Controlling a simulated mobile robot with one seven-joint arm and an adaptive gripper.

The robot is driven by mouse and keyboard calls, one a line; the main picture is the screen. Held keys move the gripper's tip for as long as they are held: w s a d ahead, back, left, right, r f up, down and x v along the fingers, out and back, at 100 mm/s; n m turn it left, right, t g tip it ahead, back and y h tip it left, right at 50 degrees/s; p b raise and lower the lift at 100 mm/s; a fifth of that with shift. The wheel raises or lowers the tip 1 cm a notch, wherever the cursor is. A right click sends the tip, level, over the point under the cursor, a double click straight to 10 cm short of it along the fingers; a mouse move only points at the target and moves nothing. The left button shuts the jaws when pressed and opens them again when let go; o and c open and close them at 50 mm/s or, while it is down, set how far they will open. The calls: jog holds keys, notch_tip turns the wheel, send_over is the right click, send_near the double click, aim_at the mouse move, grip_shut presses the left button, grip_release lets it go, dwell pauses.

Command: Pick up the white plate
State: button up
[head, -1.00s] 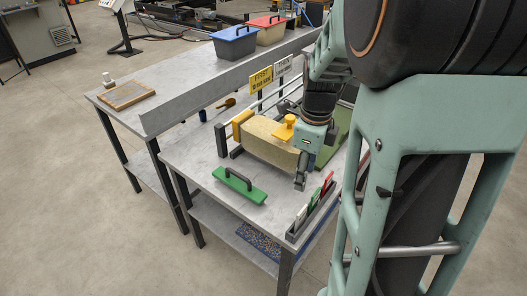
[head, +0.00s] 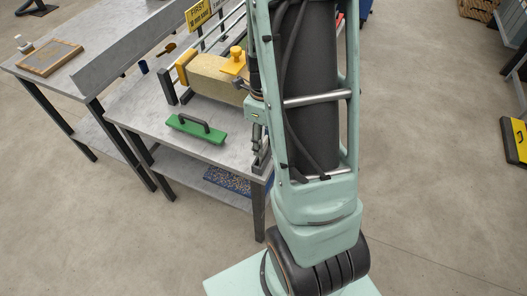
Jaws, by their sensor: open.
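My gripper (head: 256,143) is partly in view beside my arm, pointing down over the front right corner of the grey table. Its jaws are open, and no object shows between them. A dark rack (head: 262,161) stands at that corner, just below the fingers, and is mostly hidden by my arm. I cannot make out the white plate, which is hidden behind my gripper and arm. Whether the fingers are around it or touching it cannot be seen.
A green float (head: 196,130) with a dark handle lies on the table (head: 150,108), left of my gripper. A wooden frame (head: 50,58) lies on the farther table.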

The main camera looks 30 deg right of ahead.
jog(key=shift+f, duration=0.65)
